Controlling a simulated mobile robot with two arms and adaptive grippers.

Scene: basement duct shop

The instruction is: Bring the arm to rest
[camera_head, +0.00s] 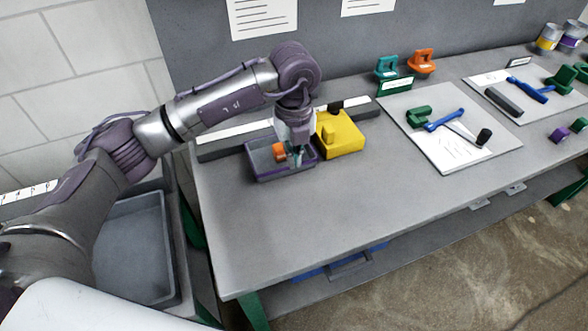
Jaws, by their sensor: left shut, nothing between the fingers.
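My left arm comes in from the left and reaches over the workbench (290,220). My left gripper (296,158) points down at the grey-purple tray (266,172) on the bench and is shut with nothing held. An orange piece (279,152) shows in the tray, just left of the fingers. Part of the tray is hidden behind the gripper. My right gripper is not in view.
A yellow block (343,140) stands close to the right of the gripper. Further right lie two white boards (430,148) (512,112) with tools. Teal and orange holders (387,66) (422,60) stand at the back. The bench front is clear.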

